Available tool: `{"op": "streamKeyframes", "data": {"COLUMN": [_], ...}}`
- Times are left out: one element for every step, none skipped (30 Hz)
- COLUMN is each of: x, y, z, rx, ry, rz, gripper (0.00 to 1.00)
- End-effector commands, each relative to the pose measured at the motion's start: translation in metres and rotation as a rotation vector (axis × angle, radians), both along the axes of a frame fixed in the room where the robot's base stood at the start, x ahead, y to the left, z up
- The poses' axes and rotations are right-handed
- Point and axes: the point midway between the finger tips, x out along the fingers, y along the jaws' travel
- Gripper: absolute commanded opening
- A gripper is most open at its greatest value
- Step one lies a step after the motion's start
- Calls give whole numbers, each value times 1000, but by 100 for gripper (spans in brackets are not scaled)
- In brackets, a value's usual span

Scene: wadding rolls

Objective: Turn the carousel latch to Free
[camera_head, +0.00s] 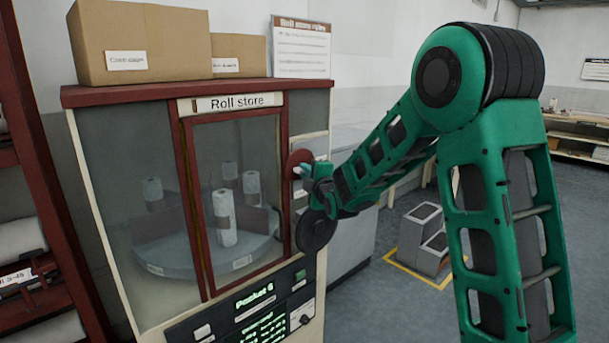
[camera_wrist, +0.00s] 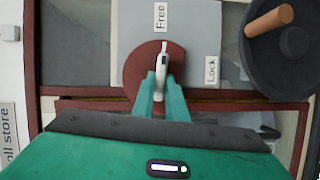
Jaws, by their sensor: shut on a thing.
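The carousel latch is a white lever (camera_wrist: 163,60) on a dark red round plate (camera_wrist: 137,64) in the wrist view. Its narrow tip points up in that view, towards the Free label (camera_wrist: 160,15). The Lock label (camera_wrist: 211,70) is to the right of the plate. My gripper (camera_wrist: 162,80) is shut on the lever, with one green finger on each side of it. In the head view the red plate (camera_head: 298,159) shows at the right side of the roll store cabinet (camera_head: 232,104), with my gripper (camera_head: 308,175) at it; the lever is mostly hidden there.
A black handwheel (camera_head: 317,232) sits below the latch; its wooden knob (camera_wrist: 270,20) shows in the wrist view. The glass door (camera_head: 235,150) is shut before a carousel (camera_head: 170,262) with several white rolls. A control panel (camera_head: 255,304) is below.

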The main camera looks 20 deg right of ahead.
Motion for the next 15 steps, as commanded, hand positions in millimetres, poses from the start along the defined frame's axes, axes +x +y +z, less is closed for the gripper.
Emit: {"op": "streamKeyframes", "data": {"x": [-1, -1, -1, -1, -1, -1, -1, -1, -1, -1, -1, -1, -1, -1, -2], "y": [2, 2, 2, 2, 2, 2, 2, 2, 2, 2, 2, 2, 2, 2, 2], "z": [-5, -6, -5, -5, -6, -6, -6, -6, -6, -7, -7, -7, -7, -7, -7], "rx": [-20, -33, -47, -58, -67, -77, -85, -91, -97, -101, -105, -109, -111, -113, -115], "ry": [-2, -8, -15, -21, -25, -30, -33, -37, -40, -42, -44, -45, -45, -46, -46], "rz": [3, 3, 3, 3, 4, 4, 4, 4, 4, 4, 4, 4, 4, 4, 4], "gripper": [0, 0, 0, 0, 0, 0, 0, 0, 0, 0, 0, 0, 0, 0, 0]}}
